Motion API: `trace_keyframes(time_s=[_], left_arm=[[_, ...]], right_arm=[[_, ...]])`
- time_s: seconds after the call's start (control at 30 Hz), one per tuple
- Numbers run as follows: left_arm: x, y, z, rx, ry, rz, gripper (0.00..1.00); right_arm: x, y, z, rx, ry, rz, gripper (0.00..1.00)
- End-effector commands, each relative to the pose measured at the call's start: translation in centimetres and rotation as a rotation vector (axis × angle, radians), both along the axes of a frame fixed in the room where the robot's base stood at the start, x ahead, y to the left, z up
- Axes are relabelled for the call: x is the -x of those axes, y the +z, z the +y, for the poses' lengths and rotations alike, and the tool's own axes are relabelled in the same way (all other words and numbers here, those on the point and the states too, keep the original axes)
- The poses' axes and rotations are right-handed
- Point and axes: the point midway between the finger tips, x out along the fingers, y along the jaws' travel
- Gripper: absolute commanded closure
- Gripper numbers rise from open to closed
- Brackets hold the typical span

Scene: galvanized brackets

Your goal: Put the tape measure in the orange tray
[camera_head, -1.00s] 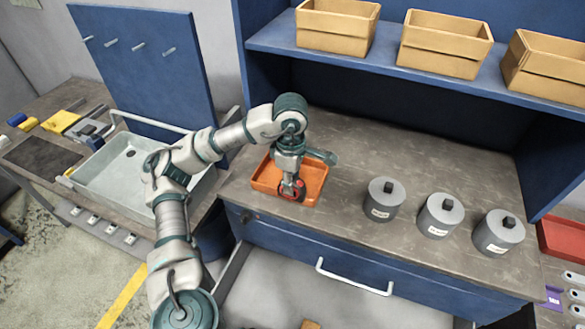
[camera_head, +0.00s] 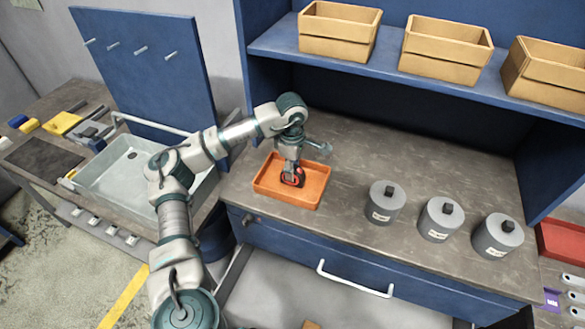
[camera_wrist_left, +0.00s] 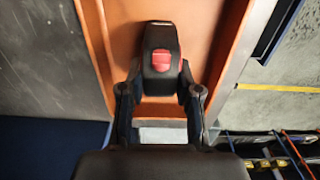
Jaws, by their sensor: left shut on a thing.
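The tape measure (camera_head: 293,177) is black and red and sits between the fingers of my left gripper (camera_head: 291,175), over the middle of the orange tray (camera_head: 272,189). In the left wrist view the tape measure (camera_wrist_left: 161,60) shows a red button and black case, with the fingers of my left gripper (camera_wrist_left: 160,95) shut on its sides. The orange tray (camera_wrist_left: 205,30) lies behind it there. I cannot tell whether the tape measure touches the tray floor. My right gripper is not in view.
Several grey lidded canisters, one of them (camera_head: 385,202), stand on the worktop right of the tray. An open drawer (camera_head: 345,290) lies below the worktop's front edge. Wooden boxes (camera_head: 338,32) stand on the blue shelf. A grey basin (camera_head: 125,165) is at left.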

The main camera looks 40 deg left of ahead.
Motion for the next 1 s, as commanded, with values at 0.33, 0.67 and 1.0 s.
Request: trace_keyframes(time_s=[0.33,0.67,1.0], left_arm=[[0.0,0.0,-0.3,-0.002,-0.001,0.0,0.42],[-0.1,2.5,-0.2,0.001,-0.001,-0.003,0.42],[0.0,9.7,0.0,0.0,0.001,-0.003,0.42]], right_arm=[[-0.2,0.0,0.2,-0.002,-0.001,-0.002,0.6],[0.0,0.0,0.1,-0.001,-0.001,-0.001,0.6],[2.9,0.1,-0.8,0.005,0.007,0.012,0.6]])
